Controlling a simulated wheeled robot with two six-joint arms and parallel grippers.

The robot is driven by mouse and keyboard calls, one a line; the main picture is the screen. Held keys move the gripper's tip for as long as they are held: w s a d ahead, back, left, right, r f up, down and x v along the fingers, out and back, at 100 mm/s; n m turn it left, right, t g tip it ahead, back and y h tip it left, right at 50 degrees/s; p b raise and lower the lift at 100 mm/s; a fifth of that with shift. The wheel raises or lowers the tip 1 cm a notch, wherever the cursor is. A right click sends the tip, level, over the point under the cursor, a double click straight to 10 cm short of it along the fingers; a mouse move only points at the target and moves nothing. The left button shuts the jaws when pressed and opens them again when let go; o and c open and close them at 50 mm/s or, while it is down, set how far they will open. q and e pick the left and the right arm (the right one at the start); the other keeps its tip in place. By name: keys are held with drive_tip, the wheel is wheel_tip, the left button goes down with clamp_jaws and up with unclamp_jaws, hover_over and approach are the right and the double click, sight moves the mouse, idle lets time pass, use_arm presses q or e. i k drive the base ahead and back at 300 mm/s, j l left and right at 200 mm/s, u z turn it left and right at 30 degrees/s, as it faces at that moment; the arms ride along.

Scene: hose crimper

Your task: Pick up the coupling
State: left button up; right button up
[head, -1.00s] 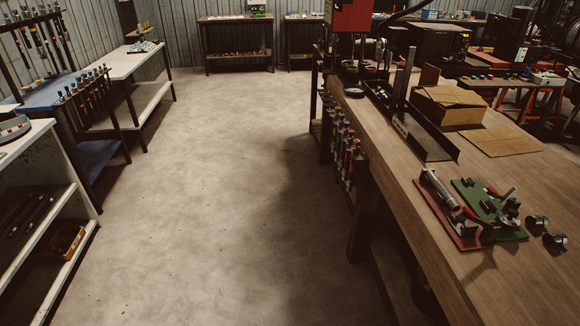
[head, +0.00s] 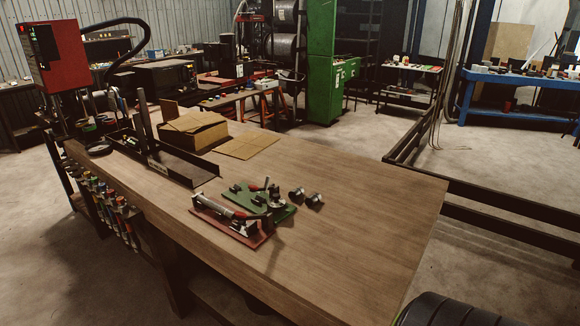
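Two small dark metallic pieces, which look like couplings, lie side by side on the wooden workbench (head: 360,220) in the head view. The left piece (head: 296,193) is close to the green fixture plate (head: 240,193). A silver cylinder (head: 212,206) lies in a clamp on the red fixture plate (head: 255,238). I cannot tell for certain which of these is the task's coupling. Neither of my grippers is in view.
The bench's right part is bare. A dark ribbed object (head: 455,312) is at the bottom right.

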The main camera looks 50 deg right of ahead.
sight(312, 201)
drive_tip(key=z, duration=1.75)
